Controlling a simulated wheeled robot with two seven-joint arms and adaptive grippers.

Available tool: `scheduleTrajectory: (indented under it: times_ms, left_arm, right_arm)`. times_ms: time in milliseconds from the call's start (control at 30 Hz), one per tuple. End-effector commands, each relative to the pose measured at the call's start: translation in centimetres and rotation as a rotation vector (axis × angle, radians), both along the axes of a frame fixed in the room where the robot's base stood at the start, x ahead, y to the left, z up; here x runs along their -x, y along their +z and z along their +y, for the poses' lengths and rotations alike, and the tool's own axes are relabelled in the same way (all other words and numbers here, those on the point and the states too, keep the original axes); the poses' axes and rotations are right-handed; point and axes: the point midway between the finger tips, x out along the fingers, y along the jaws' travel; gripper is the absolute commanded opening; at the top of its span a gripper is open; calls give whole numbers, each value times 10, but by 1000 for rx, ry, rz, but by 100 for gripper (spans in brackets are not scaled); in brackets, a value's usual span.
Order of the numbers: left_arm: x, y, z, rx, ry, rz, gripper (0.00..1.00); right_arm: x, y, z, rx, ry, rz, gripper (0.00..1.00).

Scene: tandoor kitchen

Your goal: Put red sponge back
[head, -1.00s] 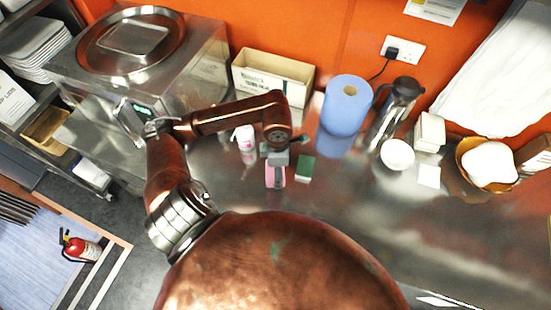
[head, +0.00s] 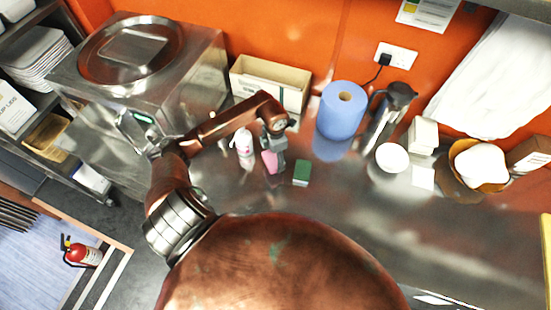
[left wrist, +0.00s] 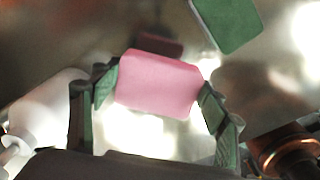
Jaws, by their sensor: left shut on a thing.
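The red sponge, which looks pink, shows in the head view (head: 269,162) and in the left wrist view (left wrist: 158,84). My left gripper (head: 272,154) is shut on it, with a green-padded finger at each side in the left wrist view. The sponge is tilted in the head view. A dark red patch behind it in the left wrist view looks like its reflection in the steel. Whether the sponge touches the counter I cannot tell. My right gripper is not in view.
A green sponge (head: 302,172) lies right of the gripper on the steel counter (head: 345,215). A white bottle (head: 244,150) stands close on the left. Behind are an open carton (head: 268,88) and a blue paper roll (head: 342,112). The counter's front right is clear.

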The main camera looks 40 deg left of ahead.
Motion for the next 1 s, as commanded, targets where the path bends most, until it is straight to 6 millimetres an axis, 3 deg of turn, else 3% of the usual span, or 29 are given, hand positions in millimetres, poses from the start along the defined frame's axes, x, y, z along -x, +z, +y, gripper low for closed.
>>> scheduleTrajectory:
  times_ms: [300,500,933,967,1000]
  left_arm:
    - [-18,-25,11,1,1,0,51]
    - [-17,-50,9,3,1,0,51]
    - [-17,-59,11,-1,-2,0,51]
    - [-17,-58,10,0,-2,-1,70]
    - [-17,-58,10,0,-1,-1,72]
  right_arm:
    - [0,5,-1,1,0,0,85]
    - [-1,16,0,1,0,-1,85]
    - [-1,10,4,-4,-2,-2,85]
    - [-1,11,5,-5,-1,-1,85]
    - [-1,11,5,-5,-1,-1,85]
